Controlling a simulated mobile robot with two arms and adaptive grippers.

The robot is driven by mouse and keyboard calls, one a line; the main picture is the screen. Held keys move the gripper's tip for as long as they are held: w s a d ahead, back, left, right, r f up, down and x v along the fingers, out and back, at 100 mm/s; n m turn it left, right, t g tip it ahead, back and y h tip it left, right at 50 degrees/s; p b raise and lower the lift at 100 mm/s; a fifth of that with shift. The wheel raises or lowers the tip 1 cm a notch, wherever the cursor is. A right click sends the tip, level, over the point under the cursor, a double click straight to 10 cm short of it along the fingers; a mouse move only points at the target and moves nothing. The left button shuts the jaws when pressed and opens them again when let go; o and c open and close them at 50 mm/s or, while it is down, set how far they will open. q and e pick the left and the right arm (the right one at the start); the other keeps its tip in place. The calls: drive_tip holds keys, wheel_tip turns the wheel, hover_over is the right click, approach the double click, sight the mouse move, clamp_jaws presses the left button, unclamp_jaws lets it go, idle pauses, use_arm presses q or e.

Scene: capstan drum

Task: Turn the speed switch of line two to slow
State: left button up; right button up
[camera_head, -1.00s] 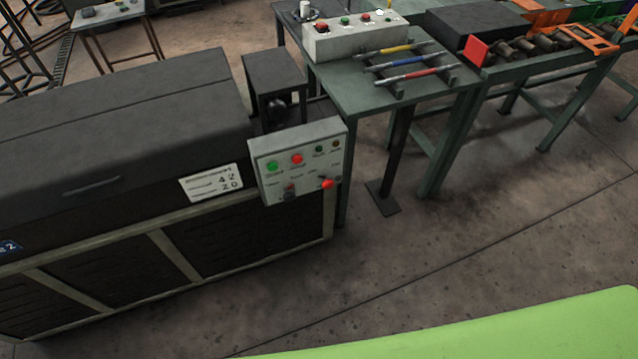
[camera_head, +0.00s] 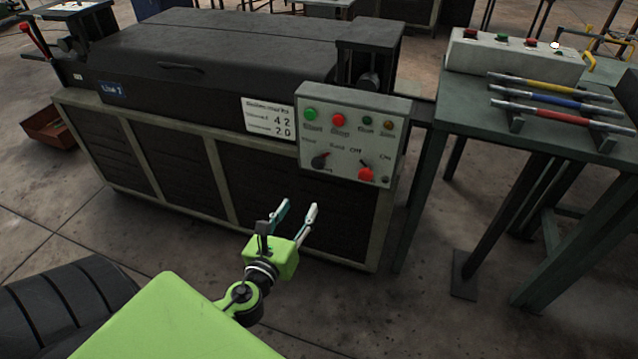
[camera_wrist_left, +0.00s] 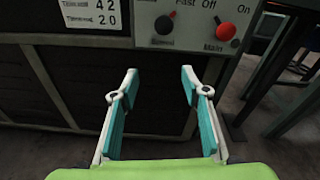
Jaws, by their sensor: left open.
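The control panel (camera_head: 345,140) is a pale box on the front right corner of the dark machine, whose blue line label (camera_head: 112,91) is small. Its black speed switch (camera_head: 319,161) sits at the lower left of the panel, left of the red main switch (camera_head: 365,173). In the left wrist view the black switch (camera_wrist_left: 164,25) is near the top, ahead of the fingers, with "Fast" readable at its upper right. My right gripper is out of view.
A green start button (camera_head: 310,114) and red button (camera_head: 338,120) sit above the switches. A green table (camera_head: 470,120) with coloured rods stands to the right.

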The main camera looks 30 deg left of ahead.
use_arm(q)
wheel_tip(320, 180, up, 3)
drive_tip(key=m+t, duration=0.1)
drive_tip(key=m, duration=0.1)
approach(317, 166)
drive_tip(key=d+x, duration=0.1)
drive_tip(key=x, duration=0.5)
drive_tip(key=a+x, duration=0.1)
drive_tip(key=x, duration=0.2)
drive_tip(key=shift+w+a, duration=0.1)
drive_tip(key=shift+w, duration=0.15)
drive_tip(key=shift+w+a+f, duration=0.1)
drive_tip(key=shift+w+a, duration=0.05)
drive_tip(key=shift+w, duration=0.5)
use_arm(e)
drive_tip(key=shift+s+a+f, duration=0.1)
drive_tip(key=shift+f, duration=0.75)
use_arm(q)
drive_tip(key=shift+c, duration=0.2)
drive_tip(key=c, duration=1)
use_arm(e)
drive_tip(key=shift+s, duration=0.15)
